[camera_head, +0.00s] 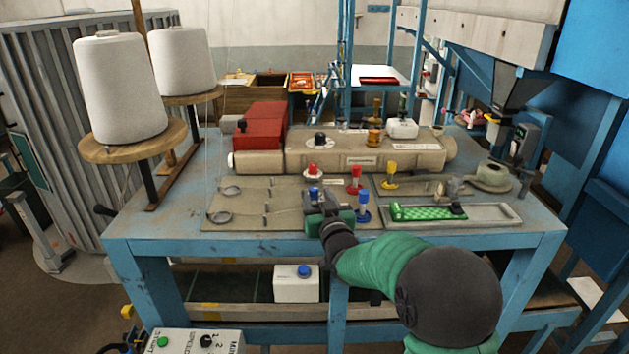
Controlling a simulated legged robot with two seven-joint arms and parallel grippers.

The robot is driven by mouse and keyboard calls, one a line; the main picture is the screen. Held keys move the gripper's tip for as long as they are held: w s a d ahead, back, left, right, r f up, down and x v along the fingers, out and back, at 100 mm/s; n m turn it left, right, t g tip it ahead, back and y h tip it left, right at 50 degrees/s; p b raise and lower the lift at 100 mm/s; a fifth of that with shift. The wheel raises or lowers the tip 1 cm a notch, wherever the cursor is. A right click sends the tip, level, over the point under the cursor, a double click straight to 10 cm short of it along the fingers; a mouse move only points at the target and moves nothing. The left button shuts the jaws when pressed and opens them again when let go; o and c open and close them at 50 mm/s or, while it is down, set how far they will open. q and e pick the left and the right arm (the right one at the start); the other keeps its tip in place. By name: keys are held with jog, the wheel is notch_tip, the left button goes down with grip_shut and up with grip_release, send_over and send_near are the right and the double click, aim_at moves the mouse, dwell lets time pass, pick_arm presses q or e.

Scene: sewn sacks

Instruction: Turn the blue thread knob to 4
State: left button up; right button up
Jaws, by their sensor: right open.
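A small blue knob (314,192) shows on the machine bed at the front of the blue table, right at my right gripper. Its lower part and any dial numbers are hidden by the gripper, so its setting cannot be read. My right gripper (322,200) is open and reaches in from the front right over the bed. I cannot tell whether its fingers touch the knob. A red knob (313,169) on a white dial stands just behind. A blue peg-like part (363,207) stands just right of the gripper. My left gripper is not in view.
A red peg (355,180) and a yellow peg (389,176) stand close to the right. The long beige sewing machine (345,150) lies behind. A tray with green fabric (427,212) is at right. White thread cones (119,87) stand at left.

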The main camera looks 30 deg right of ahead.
jog(key=x, duration=0.2)
jog(key=shift+w+a+r+p, duration=0.1)
jog(key=shift+w+r+p, duration=0.05)
jog(key=shift+w+p, duration=0.2)
jog(key=shift+s+a, duration=0.1)
jog(key=shift+c, duration=0.4)
grip_shut()
